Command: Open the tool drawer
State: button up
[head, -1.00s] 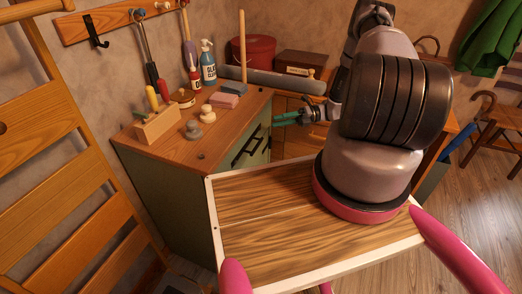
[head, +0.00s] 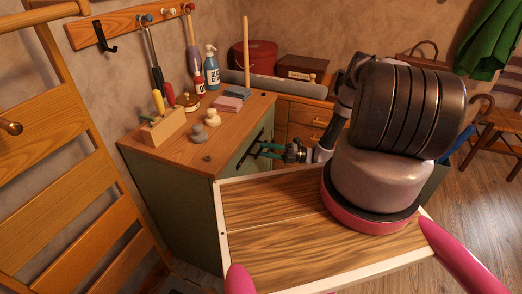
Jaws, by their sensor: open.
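The wooden-topped cabinet (head: 180,143) stands against the wall with a green front (head: 230,163) that faces right. A dark handle (head: 248,152) shows on this front, partly covered by my gripper. The front looks closed; its drawer seams and any label are too small to make out. My gripper (head: 264,150) has green fingers and is open at the handle. I cannot tell whether the fingers are around the handle or only in front of it, or whether they touch it.
On the cabinet top are a wooden block with tools (head: 164,128), pale stacked stones (head: 212,117), a blue bottle (head: 211,68) and sponges (head: 230,101). My own tray and arm fill the lower middle. A wooden drawer unit (head: 303,120) stands behind.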

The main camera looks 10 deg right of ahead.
jog(key=shift+x, duration=1.05)
grip_shut()
dwell(0.7)
